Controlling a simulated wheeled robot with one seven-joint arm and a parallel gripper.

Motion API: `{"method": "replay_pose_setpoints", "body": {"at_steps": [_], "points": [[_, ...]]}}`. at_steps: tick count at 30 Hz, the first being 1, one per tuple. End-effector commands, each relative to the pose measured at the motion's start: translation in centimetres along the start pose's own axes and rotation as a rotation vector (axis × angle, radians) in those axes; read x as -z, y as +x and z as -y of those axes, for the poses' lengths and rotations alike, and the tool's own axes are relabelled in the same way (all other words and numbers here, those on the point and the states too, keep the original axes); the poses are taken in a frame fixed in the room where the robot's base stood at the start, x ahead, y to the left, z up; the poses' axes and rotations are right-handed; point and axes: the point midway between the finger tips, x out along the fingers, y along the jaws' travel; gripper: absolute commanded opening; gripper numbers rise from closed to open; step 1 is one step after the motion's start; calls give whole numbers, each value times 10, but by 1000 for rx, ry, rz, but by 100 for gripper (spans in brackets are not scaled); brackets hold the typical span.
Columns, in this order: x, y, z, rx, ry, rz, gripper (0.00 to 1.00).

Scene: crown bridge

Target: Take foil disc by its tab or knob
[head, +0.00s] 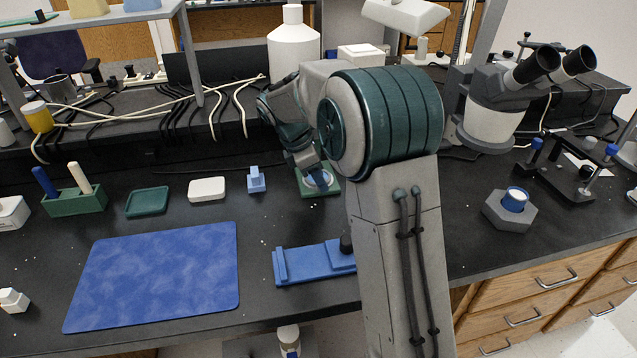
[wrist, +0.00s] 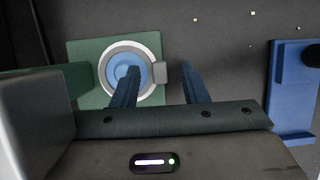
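The foil disc (wrist: 149,52) is a pale grey ring around a blue round middle, with a small grey tab (wrist: 160,72) on its right side in the wrist view. It sits on a green square plate (wrist: 84,50); the plate shows in the head view (head: 330,190), partly hidden by my arm. My gripper (wrist: 160,68) is open. Its two blue fingers appear on either side of the tab, the left one overlapping the disc's middle in the picture. I see gaps between the tab and both fingers. I cannot tell their height above the disc.
A blue fixture (head: 312,263) with a dark knob lies in front. A small blue block (head: 256,180), a white block (head: 207,189) and a green tray (head: 148,201) stand left. A white bottle (head: 293,45) stands behind. The blue mat (head: 155,275) is bare.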

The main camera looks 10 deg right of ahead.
Motion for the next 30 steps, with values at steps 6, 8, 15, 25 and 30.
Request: {"method": "replay_pose_setpoints", "body": {"at_steps": [6,8,15,25,30], "points": [[0,4,0,-1,0,0,40],[0,4,0,-1,1,0,32],[0,3,0,-1,1,0,0],[4,-9,-1,-4,0,0,0],[24,-39,-1,-5,-4,0,0]]}}
